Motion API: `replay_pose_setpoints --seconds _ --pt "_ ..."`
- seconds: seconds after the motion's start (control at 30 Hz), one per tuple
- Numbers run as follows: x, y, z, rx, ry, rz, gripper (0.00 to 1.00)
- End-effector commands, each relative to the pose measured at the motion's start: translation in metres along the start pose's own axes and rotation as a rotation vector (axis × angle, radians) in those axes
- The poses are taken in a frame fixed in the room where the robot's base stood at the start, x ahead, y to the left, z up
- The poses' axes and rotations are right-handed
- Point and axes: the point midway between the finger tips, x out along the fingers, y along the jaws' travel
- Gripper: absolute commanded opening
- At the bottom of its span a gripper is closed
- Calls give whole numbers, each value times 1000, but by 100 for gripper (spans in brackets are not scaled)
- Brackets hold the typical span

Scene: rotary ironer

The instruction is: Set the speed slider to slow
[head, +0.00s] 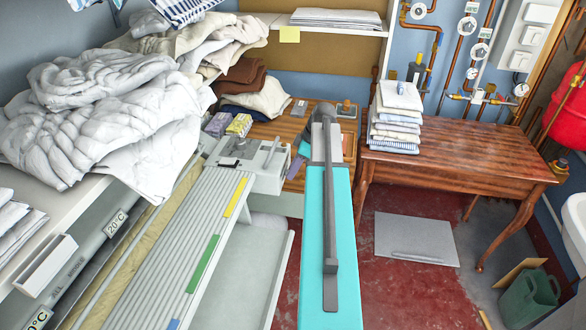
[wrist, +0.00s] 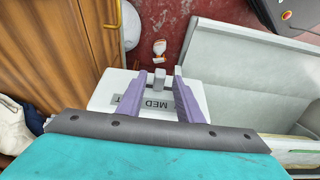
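The ironer's pale control box (head: 247,180) stands at the far end of the slatted bed. In the wrist view its white face (wrist: 105,92) bears an upside-down MED label (wrist: 155,104). A letter T shows left of it; the rest of that word is hidden. A small grey block (wrist: 159,78), apparently the slider knob, stands level with MED, between my fingertips. My gripper (wrist: 159,73) is open, its purple fingers either side of the block, with gaps showing. In the head view my gripper (head: 296,166) is at the box's right side, partly hidden by my arm.
Crumpled white laundry (head: 100,120) lies at the left. A wooden table (head: 450,160) with folded cloths (head: 396,115) stands right of my arm. A grey mat (head: 415,240) lies on the red floor, which is otherwise mostly open there.

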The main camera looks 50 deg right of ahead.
Motion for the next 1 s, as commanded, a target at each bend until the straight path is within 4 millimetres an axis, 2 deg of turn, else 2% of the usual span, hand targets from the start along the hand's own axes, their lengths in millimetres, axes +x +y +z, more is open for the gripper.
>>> replay_pose_setpoints --seconds 0.23,0.43,0.77,1.0 --pt "0 0 0 -1 0 0 33" --pt "0 0 -1 -1 0 0 1" --pt "0 -3 -1 -1 0 -1 0" --pt "1 -22 -1 -2 0 -2 0"
